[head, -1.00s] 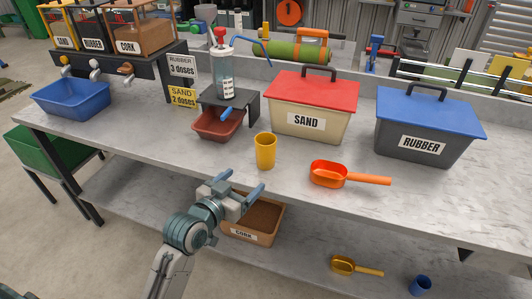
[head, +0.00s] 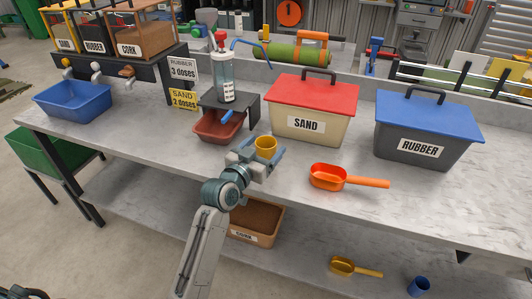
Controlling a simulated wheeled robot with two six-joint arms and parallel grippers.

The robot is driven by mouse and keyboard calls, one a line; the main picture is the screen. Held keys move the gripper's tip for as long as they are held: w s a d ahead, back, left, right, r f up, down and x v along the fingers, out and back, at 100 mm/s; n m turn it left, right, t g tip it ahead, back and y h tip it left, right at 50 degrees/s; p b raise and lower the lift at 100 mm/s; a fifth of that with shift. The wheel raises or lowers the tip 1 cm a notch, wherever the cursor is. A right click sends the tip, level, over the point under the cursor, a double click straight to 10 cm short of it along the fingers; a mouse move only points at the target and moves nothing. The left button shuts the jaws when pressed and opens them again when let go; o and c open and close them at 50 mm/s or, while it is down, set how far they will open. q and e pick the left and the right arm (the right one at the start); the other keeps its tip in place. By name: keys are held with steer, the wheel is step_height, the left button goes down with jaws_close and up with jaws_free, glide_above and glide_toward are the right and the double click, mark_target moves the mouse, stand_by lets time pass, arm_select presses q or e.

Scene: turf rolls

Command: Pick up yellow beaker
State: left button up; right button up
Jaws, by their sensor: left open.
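The yellow beaker (head: 265,145) stands upright on the grey worktop, in front of the small dispenser stand and left of the sand box. My left gripper (head: 266,152) is at the beaker with its jaws open. Its blue fingers show on the left and right sides of the beaker. The lower part of the beaker is hidden behind the gripper. I cannot tell whether the fingers touch it. My right gripper is out of view.
An orange scoop (head: 328,177) lies right of the beaker. The red-lidded sand box (head: 309,124) and blue-lidded rubber box (head: 422,144) stand behind. A reddish tray (head: 218,126) sits under the dispenser stand (head: 245,105). The worktop's front right is clear.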

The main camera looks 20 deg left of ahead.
arm_select(q)
steer(key=shift+w+d, duration=0.15)
steer(key=shift+w, duration=0.55)
steer(key=c, duration=1.1)
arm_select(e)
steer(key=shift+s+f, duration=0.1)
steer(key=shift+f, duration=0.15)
arm_select(q)
steer(key=shift+r, duration=0.1)
